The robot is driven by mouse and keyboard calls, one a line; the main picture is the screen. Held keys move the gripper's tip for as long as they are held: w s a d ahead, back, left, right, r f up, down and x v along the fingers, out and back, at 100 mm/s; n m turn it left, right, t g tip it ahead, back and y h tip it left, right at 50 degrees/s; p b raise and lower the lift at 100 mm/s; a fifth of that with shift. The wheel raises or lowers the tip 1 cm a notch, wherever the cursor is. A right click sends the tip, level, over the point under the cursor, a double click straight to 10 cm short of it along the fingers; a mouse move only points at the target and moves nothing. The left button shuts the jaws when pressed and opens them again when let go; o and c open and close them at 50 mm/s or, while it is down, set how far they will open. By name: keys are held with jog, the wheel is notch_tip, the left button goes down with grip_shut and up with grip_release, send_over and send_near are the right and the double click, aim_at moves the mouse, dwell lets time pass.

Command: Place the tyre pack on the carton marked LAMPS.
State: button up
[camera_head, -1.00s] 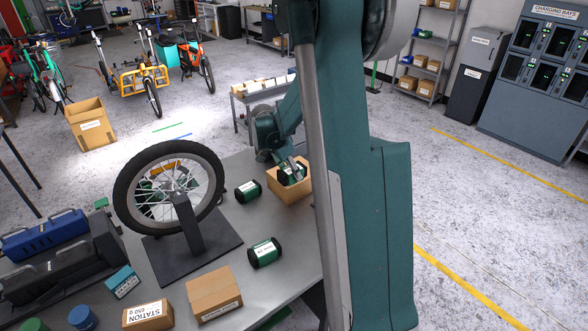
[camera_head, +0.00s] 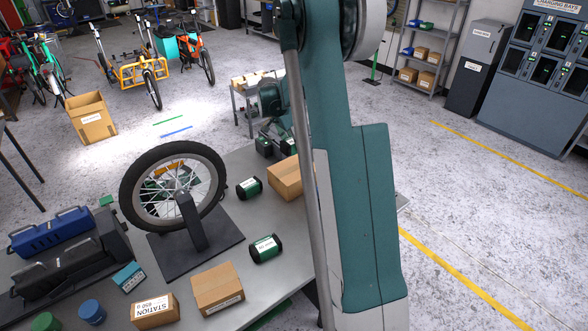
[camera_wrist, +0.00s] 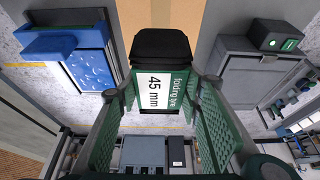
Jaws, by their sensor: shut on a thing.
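In the wrist view my gripper (camera_wrist: 167,92) is shut on a tyre pack (camera_wrist: 150,52), a black roll with a green and white label reading "folding tyre 45 mm". In the head view my gripper (camera_head: 274,136) is at the far edge of the bench, partly hidden by my arm. A brown carton (camera_head: 285,180) stands on the bench just nearer than the gripper, its right side hidden by my arm. A taped cardboard surface (camera_wrist: 200,20) shows beyond the pack in the wrist view. I cannot read LAMPS on any carton.
Two similar packs (camera_head: 249,188) (camera_head: 265,248) lie on the bench (camera_head: 245,285). A wheel on a stand (camera_head: 172,188) is left of them. Another carton (camera_head: 217,290) and a box marked STATION (camera_head: 153,312) stand in front. A trolley (camera_head: 240,100) is behind.

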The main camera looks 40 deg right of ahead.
aim_at(285, 143)
jog(key=shift+f, duration=3.1)
jog(key=shift+f, duration=1.85)
jog(key=shift+f, duration=0.15)
jog(key=o, duration=1.2)
jog(key=shift+c, duration=0.2)
jog(key=shift+v, duration=6.15)
